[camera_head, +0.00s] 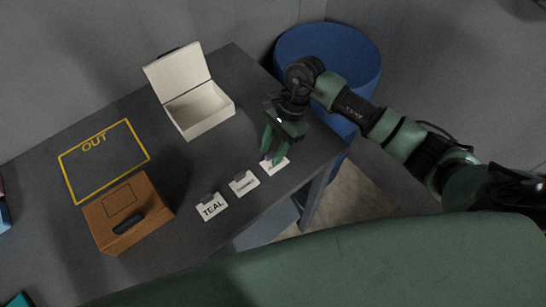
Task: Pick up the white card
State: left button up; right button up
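Three small white cards with dark tabs lie in a slanting row near the table's right front edge. The nearest card (212,207) reads TEAL. The middle card (244,184) has lettering too small to read. The far card (279,168) is partly covered by my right gripper, so its label cannot be read. My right gripper (270,156) points down with its green fingers apart, right over the upper part of the far card. Whether the fingers touch it cannot be told. My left gripper is not in view.
An open white box (203,112) stands at the back of the dark table (185,170). A yellow outline marked OUT (75,181) and a brown box with a black handle (103,220) are at left. A blue bin (330,45) stands beyond the table's right end.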

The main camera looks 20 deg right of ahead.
aim_at(272, 152)
grip_shut()
notch_tip(272, 152, up, 20)
jog(key=b, duration=0.5)
